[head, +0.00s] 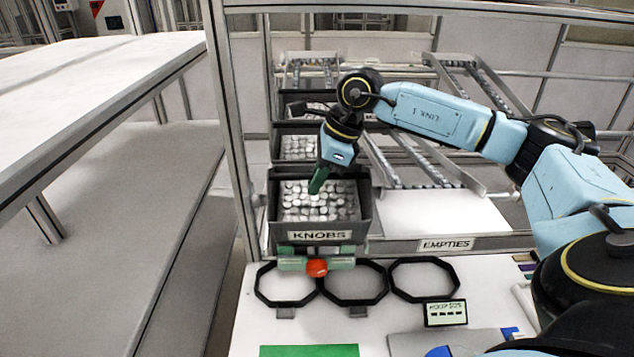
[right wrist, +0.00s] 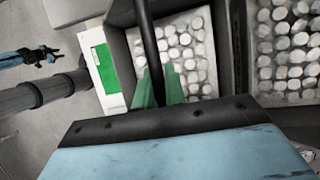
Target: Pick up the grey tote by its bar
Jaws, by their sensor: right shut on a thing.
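The grey tote (head: 366,205) with the KNOBS label stands at the front of the rack, full of silvery knobs. My right gripper (head: 317,183) reaches down over it from above, with green fingers. In the right wrist view the tote's dark bar (right wrist: 148,40) runs down between the green fingers (right wrist: 158,88), and the gripper is shut on it. Knobs show beneath the bar. The tote looks level; whether its base touches the rack is hidden. My left gripper does not show in the head view.
More dark totes stand behind, one with knobs (head: 298,148). A metal post (head: 228,120) rises close on the left. The EMPTIES lane (head: 440,212) is bare on the right. Black rings (head: 425,262) and an orange-and-green fixture (head: 317,267) are on the white table in front.

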